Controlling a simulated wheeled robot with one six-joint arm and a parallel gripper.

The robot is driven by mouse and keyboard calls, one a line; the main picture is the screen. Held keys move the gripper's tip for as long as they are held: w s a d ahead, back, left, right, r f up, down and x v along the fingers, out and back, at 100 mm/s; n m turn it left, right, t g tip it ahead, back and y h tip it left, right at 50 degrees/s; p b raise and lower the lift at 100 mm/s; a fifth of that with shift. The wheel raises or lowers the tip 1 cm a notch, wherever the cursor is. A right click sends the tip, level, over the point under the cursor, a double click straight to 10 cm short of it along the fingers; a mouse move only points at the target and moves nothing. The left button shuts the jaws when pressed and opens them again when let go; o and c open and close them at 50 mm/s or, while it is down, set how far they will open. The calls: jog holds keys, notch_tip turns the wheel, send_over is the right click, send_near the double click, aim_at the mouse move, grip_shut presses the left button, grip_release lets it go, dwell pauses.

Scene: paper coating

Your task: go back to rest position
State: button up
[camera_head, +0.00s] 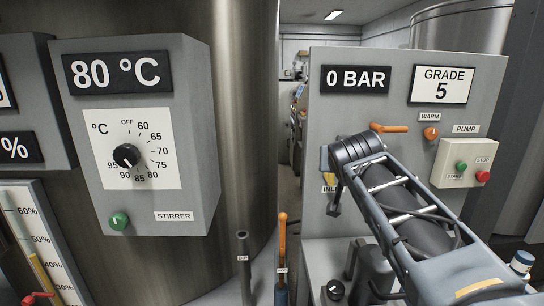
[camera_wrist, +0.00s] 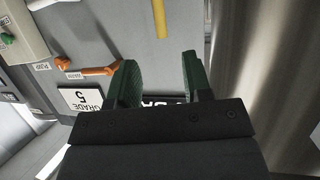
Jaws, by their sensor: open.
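My arm reaches in from the lower right of the head view, its wrist in front of the grey panel (camera_head: 408,112) with the displays "0 BAR" (camera_head: 355,79) and "GRADE 5" (camera_head: 442,85). The fingers are mostly hidden behind the wrist there. In the wrist view my gripper (camera_wrist: 157,78) is open, its two green fingers apart with nothing between them. The panel shows turned over behind them. An orange lever (camera_head: 389,128) sits just above my wrist; in the wrist view the lever (camera_wrist: 98,71) lies left of the left finger, and I cannot tell if they touch.
On the left stands a box with an "80 °C" display (camera_head: 118,72), a black dial knob (camera_head: 125,156) and a green stirrer knob (camera_head: 118,221). An orange upright handle (camera_head: 283,235) stands low in the middle. A pump box (camera_head: 464,163) is right of my wrist. A narrow gap separates tank and panel.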

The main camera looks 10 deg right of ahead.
jog(key=s+a+f+n+g+y+p, duration=0.2)
jog(key=s+a+f+g+p, duration=0.2)
jog(key=s+f+p, duration=0.3)
jog(key=s+a+f+n+g+y+p, duration=0.2)
jog(key=s+a+f+g+p, duration=0.3)
jog(key=s, duration=0.4)
jog(key=shift+a+f+y+p, duration=0.5)
jog(key=shift+f+p, duration=0.35)
jog(key=shift+p, duration=0.4)
jog(key=shift+s, duration=0.1)
